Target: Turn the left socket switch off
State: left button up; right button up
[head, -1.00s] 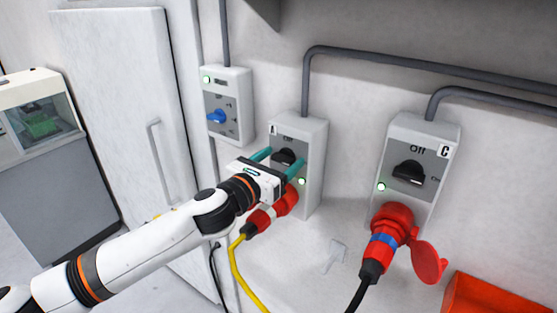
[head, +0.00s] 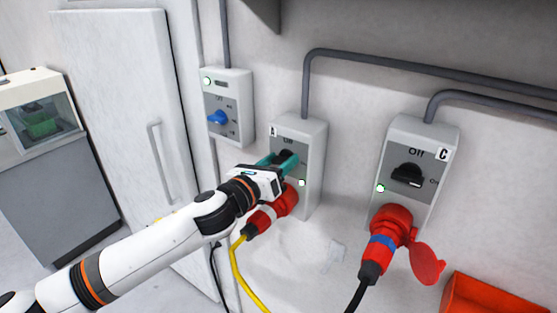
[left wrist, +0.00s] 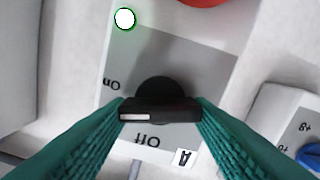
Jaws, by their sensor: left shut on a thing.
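The left socket box, marked A (head: 314,150), is on the wall and has a black rotary switch (head: 287,157), partly hidden by my left gripper (head: 278,163). In the left wrist view the switch handle (left wrist: 160,111) lies crosswise between the two green fingers (left wrist: 160,118), which touch its ends. My left gripper is shut on it. The handle's white mark (left wrist: 134,117) points toward the "On" label, with "Off" to one side. A lit lamp (head: 302,183) shows below the switch. A red plug (head: 268,213) with a yellow cable sits under the box. My right gripper is not in view.
Box C (head: 438,129) with a black switch and red plug (head: 388,240) is to the right. A smaller box with a blue knob (head: 217,118) is to the left, beside a white cabinet door (head: 110,90). A red bin (head: 490,297) is at bottom right.

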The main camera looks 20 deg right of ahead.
pick_arm(q)
jog(key=n+p, duration=0.1)
jog(key=n, duration=0.2)
jog(key=shift+n, duration=0.4)
jog(key=n, duration=0.3)
jog(key=shift+w+a+n+p, duration=0.1)
jog(key=shift+n+p, duration=0.2)
jog(key=shift+p, duration=0.1)
jog(key=n, duration=0.3)
jog(key=shift+f+n+p, duration=0.1)
jog(key=shift+n+p, duration=0.2)
jog(key=shift+p, duration=0.05)
jog(key=shift+f+n+p, duration=0.1)
jog(key=shift+n+p, duration=0.25)
jog(key=shift+n, duration=1.45)
jog(key=o, duration=1)
